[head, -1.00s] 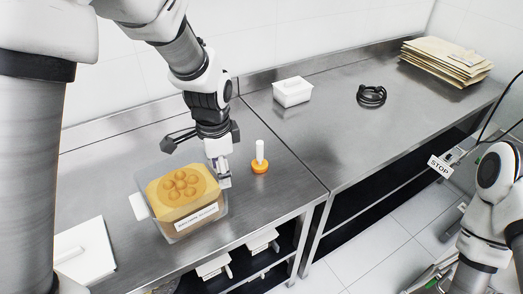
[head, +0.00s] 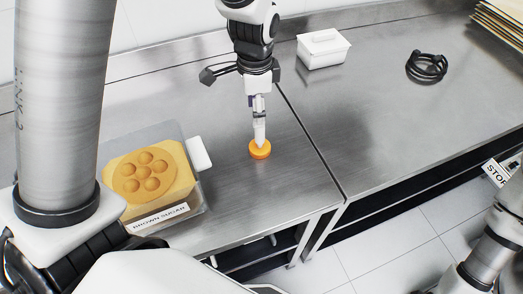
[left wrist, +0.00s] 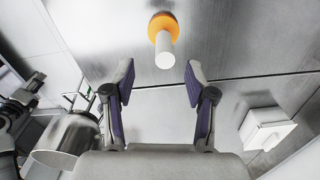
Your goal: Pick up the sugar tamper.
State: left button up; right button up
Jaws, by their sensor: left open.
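The sugar tamper, with an orange round base (head: 260,150) and a white upright handle, stands on the steel counter. In the left wrist view the tamper (left wrist: 163,38) is ahead of the fingers, its white handle end pointing toward the gap between them. My left gripper (head: 258,106) is above the tamper, pointing down, and partly overlaps the handle in the head view. In the left wrist view the left gripper (left wrist: 158,82) is open and empty, with a finger on either side of the handle's line. My right gripper is not in view.
A clear tub of brown sugar (head: 150,180) with round dents stands left of the tamper. A white lidded container (head: 323,50) and a coiled black cable (head: 427,66) are to the right. Counter around the tamper is clear.

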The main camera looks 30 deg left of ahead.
aim_at(259, 131)
pick_arm(q)
jog(key=shift+w+f, duration=0.1)
jog(key=shift+f, duration=0.65)
jog(key=f, duration=0.2)
jog(key=f+p, duration=0.1)
jog(key=f, duration=0.1)
jog(key=f+p, duration=0.1)
jog(key=f, duration=0.2)
jog(key=shift+w+d, duration=0.1)
jog(key=shift+w, duration=0.25)
jog(key=shift+w+f, duration=0.15)
jog(key=shift+f, duration=0.1)
grip_shut()
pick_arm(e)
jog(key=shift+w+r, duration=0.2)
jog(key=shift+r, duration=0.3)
